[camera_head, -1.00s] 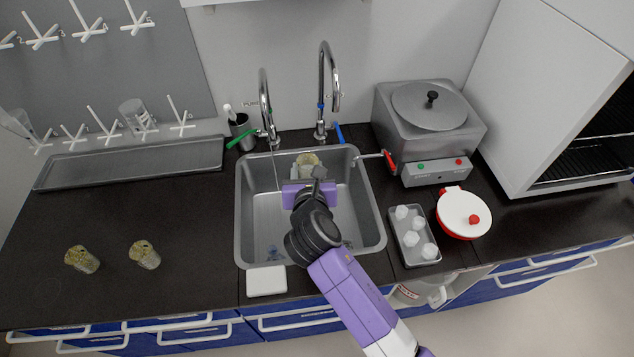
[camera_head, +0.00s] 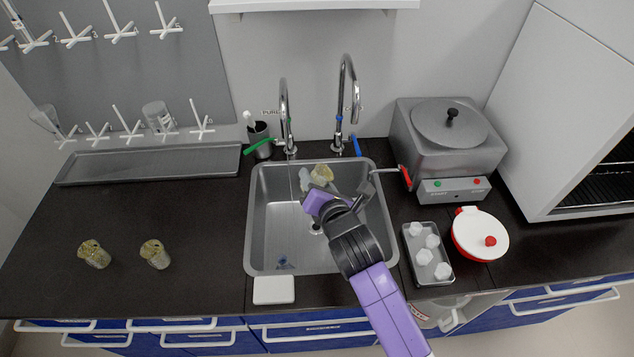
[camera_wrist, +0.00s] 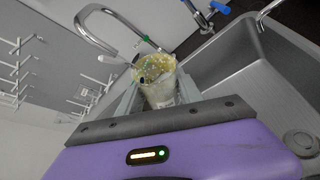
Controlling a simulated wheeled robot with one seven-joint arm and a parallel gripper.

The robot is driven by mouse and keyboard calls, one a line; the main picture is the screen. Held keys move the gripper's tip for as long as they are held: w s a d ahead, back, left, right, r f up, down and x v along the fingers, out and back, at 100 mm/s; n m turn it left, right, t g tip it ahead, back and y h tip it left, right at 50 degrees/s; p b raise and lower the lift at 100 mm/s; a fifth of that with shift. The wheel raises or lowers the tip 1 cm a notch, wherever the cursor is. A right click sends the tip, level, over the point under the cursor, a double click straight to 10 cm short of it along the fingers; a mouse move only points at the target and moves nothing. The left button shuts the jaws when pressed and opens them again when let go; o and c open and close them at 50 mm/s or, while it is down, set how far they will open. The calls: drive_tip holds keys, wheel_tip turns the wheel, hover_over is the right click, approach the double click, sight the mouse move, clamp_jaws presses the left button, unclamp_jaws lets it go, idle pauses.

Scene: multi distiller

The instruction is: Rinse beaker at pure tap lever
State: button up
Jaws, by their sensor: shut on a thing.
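My gripper (camera_head: 318,188) is shut on a dirty glass beaker (camera_head: 323,174) with yellowish residue, over the back of the sink. In the wrist view the beaker (camera_wrist: 157,80) sits between the fingers, with residue around its mouth. In the head view the beaker looks tilted. The left tap (camera_head: 286,115), by a partly hidden "PURE" label, has a green lever (camera_head: 259,145) pointing left. A thin stream seems to fall from this tap, left of the beaker. The right tap (camera_head: 348,95) has a blue lever (camera_head: 356,146).
The steel sink (camera_head: 258,225) has raised walls around my gripper. A distiller (camera_head: 450,140) with a red lever (camera_head: 406,177) stands right. A drying rack (camera_head: 120,60) hangs behind a tray (camera_head: 150,163).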

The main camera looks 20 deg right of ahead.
drive_tip(key=shift+w+a+r+m+t+y+b, duration=0.1)
drive_tip(key=shift+m+t+y+b, duration=0.25)
drive_tip(key=shift+m+b, duration=0.7)
drive_tip(key=shift+a+m+t+y+b, duration=0.1)
drive_tip(key=shift+m+t+y+b, duration=0.35)
drive_tip(key=shift+b, duration=1)
drive_tip(key=shift+r+m+t+y+b, duration=0.2)
drive_tip(key=shift+m+t+b, duration=0.1)
drive_tip(key=shift+m+b, duration=0.85)
drive_tip(key=shift+r+m+t+y+b, duration=0.1)
drive_tip(key=shift+m+t+y+b, duration=0.15)
drive_tip(key=shift+m+b, duration=0.9)
drive_tip(key=shift+a+b, duration=0.1)
drive_tip(key=shift+b, duration=0.6)
drive_tip(key=shift+t, duration=0.25)
drive_tip(key=shift+m+b, duration=0.6)
drive_tip(key=shift+b, duration=0.15)
drive_tip(key=shift+r+m+t+b, duration=0.2)
drive_tip(key=shift+m+t+b, duration=0.4)
drive_tip(key=shift+m+b, duration=0.5)
drive_tip(key=shift+r+m+t+h+b, duration=0.15)
drive_tip(key=shift+m+t+b, duration=0.2)
drive_tip(key=shift+m+b, duration=0.45)
drive_tip(key=shift+r+m+t+h+b, duration=0.1)
drive_tip(key=shift+m+t+b, duration=0.3)
drive_tip(key=shift+m, duration=0.8)
drive_tip(key=shift+m+b, duration=0.35)
drive_tip(key=shift+m, duration=0.05)
